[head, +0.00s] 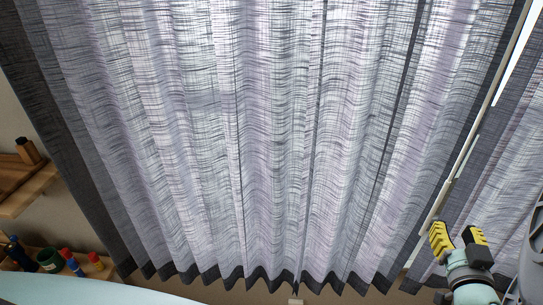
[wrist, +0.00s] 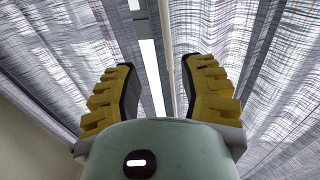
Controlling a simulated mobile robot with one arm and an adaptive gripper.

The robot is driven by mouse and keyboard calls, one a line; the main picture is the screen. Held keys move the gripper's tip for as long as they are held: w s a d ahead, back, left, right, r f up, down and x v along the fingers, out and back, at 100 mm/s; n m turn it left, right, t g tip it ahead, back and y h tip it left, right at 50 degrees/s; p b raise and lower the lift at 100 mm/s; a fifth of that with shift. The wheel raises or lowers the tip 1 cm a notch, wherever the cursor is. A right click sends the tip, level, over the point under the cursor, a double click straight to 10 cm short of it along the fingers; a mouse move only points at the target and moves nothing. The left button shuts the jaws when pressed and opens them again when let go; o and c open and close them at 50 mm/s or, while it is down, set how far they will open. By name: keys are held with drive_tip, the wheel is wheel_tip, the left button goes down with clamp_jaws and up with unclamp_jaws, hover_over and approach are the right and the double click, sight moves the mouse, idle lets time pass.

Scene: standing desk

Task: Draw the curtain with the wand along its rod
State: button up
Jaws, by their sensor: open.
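The curtain is a sheer grey-white pleated cloth with a dark hem; its wide left panel (head: 230,140) fills most of the head view. A second panel (head: 508,165) hangs at the right, with a narrow bright gap between them. The wand (head: 452,178) is a thin pale stick slanting down along that gap. My gripper (head: 457,232) is open and empty at the wand's lower end. In the wrist view the wand (wrist: 167,50) runs up between the spread yellow fingers of my gripper (wrist: 160,68), nearer the right finger. I cannot tell how deep it lies between them. The rod is out of view.
A wooden shelf (head: 38,190) is on the wall at the left. Below it, a lower shelf (head: 98,273) holds a green cup (head: 50,260) and small red-and-blue items. A pale rounded surface (head: 90,290) crosses the bottom left. The space before the curtain is clear.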

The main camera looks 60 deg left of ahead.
sight(440, 202)
drive_tip(key=p+x, duration=0.1)
drive_tip(key=x, duration=0.1)
drive_tip(key=p+x, duration=0.2)
drive_tip(key=x, duration=0.1)
drive_tip(key=p+x, duration=0.1)
drive_tip(key=x, duration=0.1)
drive_tip(key=shift+s+a+r+p, duration=0.1)
drive_tip(key=shift+s+a+p, duration=0.2)
drive_tip(key=shift+a, duration=0.2)
drive_tip(key=shift+x, duration=1.3)
drive_tip(key=shift+d, duration=0.1)
clamp_jaws()
